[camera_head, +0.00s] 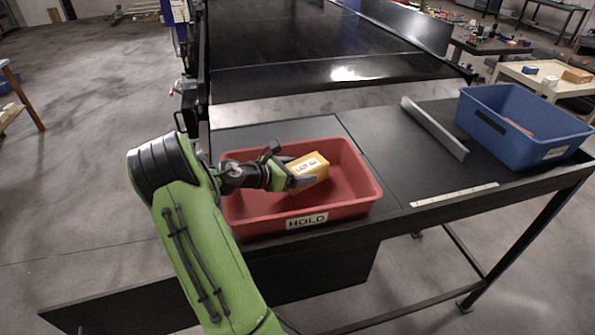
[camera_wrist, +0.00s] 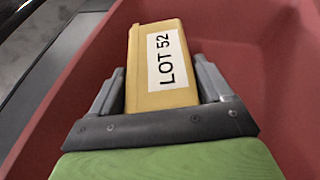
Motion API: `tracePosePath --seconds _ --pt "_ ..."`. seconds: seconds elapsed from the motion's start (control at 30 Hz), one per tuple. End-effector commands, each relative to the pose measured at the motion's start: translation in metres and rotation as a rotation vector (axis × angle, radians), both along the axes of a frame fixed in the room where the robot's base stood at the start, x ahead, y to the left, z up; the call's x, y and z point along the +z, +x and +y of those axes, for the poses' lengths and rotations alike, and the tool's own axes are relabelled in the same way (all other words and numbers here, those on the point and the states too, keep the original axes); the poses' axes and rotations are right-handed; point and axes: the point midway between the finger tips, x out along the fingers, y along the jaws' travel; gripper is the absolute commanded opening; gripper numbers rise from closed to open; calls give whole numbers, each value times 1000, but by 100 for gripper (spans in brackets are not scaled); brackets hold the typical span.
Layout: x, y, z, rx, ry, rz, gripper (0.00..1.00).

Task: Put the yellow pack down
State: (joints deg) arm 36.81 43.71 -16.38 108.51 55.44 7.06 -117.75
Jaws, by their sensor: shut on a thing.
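The yellow pack (camera_head: 312,168) has a white label, which reads LOT 52 in the wrist view (camera_wrist: 150,98). My gripper (camera_head: 298,176) is shut on the pack, with a finger on each side of it in the wrist view (camera_wrist: 163,85). The pack is over the inside of the red bin (camera_head: 345,208), which has a HOLD label on its front. Whether the pack touches the bin floor I cannot tell. The bin looks otherwise empty where I can see inside; my arm hides part of its left side.
The red bin stands on a dark table (camera_head: 395,165). A blue bin (camera_head: 478,118) with something inside stands at the right. A grey metal rail (camera_head: 434,130) and a pale strip (camera_head: 454,195) lie between them. A black conveyor (camera_head: 300,60) is behind.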

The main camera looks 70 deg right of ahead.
Motion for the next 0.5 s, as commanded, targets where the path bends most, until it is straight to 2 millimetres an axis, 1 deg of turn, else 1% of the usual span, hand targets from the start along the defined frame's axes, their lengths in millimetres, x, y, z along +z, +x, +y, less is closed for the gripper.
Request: tracePosePath --seconds 0.43,0.47,0.5 --pt "-10 -1 0 -1 -2 2 29" --pt "-11 0 0 -1 1 1 80" --pt "-11 0 0 -1 1 1 87"
